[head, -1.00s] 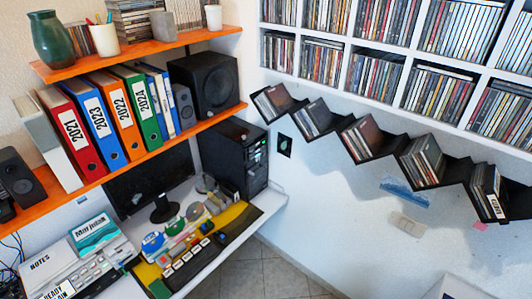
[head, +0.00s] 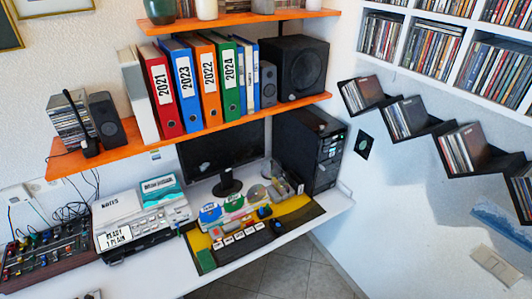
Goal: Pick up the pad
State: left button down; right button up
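No object is clearly marked as the pad, and I cannot tell which one it is. A yellow and dark desk mat (head: 290,217) lies on the white desk, with a small green flat item (head: 206,261) at its front left corner. A teal and white box (head: 161,188) lies on top of a pale machine (head: 143,221) to the left of the mat. Neither of my grippers shows in the head view.
A monitor (head: 223,152) and a black computer tower (head: 310,150) stand behind. A mixer (head: 45,258) sits at the left. An orange shelf (head: 75,163) with binders overhangs the desk.

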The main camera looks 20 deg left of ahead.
aim_at(207, 264)
jog(key=u, duration=1.25)
jog(key=k, duration=0.3)
jog(key=u, duration=0.55)
jog(key=i, duration=1.05)
jog(key=u, duration=0.25)
